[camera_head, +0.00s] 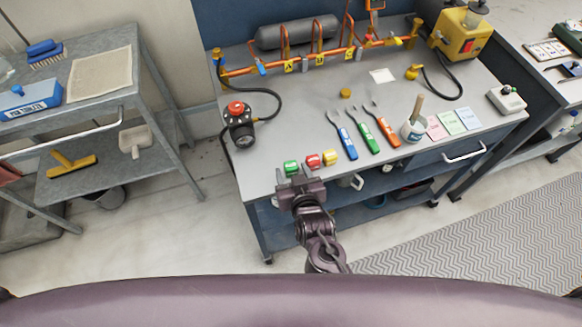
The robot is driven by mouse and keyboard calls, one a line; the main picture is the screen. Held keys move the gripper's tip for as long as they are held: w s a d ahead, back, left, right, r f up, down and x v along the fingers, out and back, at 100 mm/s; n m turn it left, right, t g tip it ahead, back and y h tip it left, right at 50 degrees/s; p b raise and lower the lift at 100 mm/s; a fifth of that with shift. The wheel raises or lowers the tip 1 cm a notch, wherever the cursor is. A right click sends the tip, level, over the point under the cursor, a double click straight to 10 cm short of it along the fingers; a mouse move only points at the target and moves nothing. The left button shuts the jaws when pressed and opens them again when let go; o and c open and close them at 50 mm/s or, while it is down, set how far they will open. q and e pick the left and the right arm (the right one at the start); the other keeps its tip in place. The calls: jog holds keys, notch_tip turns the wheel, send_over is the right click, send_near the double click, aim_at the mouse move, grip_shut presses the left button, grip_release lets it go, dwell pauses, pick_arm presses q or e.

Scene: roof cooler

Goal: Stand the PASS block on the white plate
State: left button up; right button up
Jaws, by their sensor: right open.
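Three small blocks stand in a row near the front edge of the grey workbench: a green block (291,168), a red block (313,161) and a yellow block (330,157). Their lettering is too small to read, so I cannot tell for sure which says PASS. A flat white square plate (382,76) lies farther back on the bench, with nothing seen on it. My right gripper (297,176) is open at the bench's front edge, just on the near side of the green and red blocks. I cannot tell whether it touches them. My left gripper is not in view.
Blue, green and orange-handled tools (372,131) lie right of the blocks, beside a cup with a brush (413,129). A red-topped device with a hose (239,122) stands at left. Orange pipework (320,58) runs along the back. The bench between blocks and pipework is mostly clear.

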jog(key=f+v, duration=0.1)
jog(key=v, duration=0.4)
jog(key=s+d+f+g+h, duration=0.1)
jog(key=s+d+f+g, duration=0.2)
jog(key=f, duration=0.6)
jog(key=s+d+f+n+g, duration=0.1)
jog(key=s+d+f, duration=0.3)
jog(key=f, duration=0.5)
jog(key=s+d+f+g+h, duration=0.1)
jog(key=s+d+f+g, duration=0.2)
jog(key=f, duration=0.6)
jog(key=s+d+f+g, duration=0.1)
jog(key=s+d+f, duration=0.2)
jog(key=s, duration=0.4)
jog(key=s+d+f+m+g, duration=0.1)
jog(key=s+d+f+g, duration=0.1)
jog(key=s+d+f, duration=0.2)
jog(key=s+d+f+g+h, duration=0.1)
jog(key=s+d+f, duration=0.3)
jog(key=s, duration=0.6)
jog(key=shift+s+d+f+g+b, duration=0.3)
jog(key=shift+f+g, duration=0.2)
jog(key=shift+f, duration=0.5)
jog(key=shift+w, duration=0.1)
